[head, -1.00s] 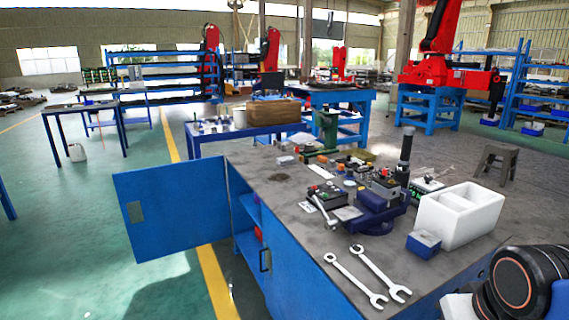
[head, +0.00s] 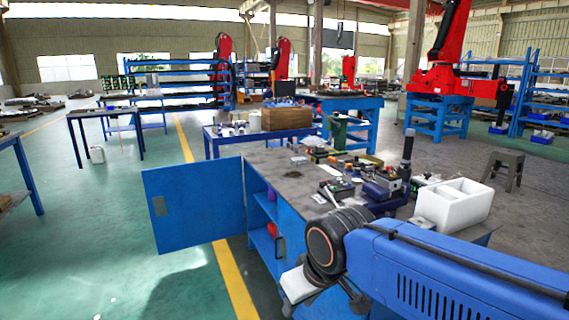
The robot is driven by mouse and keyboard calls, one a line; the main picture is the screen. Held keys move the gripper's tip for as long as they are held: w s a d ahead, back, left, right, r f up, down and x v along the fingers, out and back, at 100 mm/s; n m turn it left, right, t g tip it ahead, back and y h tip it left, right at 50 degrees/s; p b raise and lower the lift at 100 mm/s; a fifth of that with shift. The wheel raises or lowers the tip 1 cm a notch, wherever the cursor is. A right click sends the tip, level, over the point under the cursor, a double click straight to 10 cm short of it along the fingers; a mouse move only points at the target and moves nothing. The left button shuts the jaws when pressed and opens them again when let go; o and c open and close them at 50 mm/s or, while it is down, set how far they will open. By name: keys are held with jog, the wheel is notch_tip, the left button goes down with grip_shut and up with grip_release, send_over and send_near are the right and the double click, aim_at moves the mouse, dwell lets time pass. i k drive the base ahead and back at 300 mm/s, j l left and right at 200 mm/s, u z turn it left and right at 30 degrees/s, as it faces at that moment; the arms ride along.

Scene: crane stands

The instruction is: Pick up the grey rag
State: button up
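I cannot make out a grey rag in the head view. The workbench (head: 262,168) carries crowded tools, and my blue arm covers its near right part. A dark flat patch lies on the bare left part of the bench top; I cannot tell if it is a stain or cloth. My arm reaches in from the right edge, its black round joint in front of the bench. Small white and dark parts of my arm show below that joint. I cannot make out gripper fingers.
A blue cabinet door (head: 196,204) stands open at the bench's left, with a red item (head: 272,229) on a shelf inside. A white box (head: 453,204) stands at the bench's right. A stool (head: 503,168) stands beyond.

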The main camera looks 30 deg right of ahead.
aim_at(300, 160)
jog(key=i+u, duration=0.3)
jog(key=i, duration=2.8)
jog(key=i+z, duration=0.35)
jog(key=i+j+z, duration=0.15)
jog(key=z, duration=0.2)
jog(key=i+j+z, duration=0.15)
jog(key=z, duration=0.2)
jog(key=i, duration=0.1)
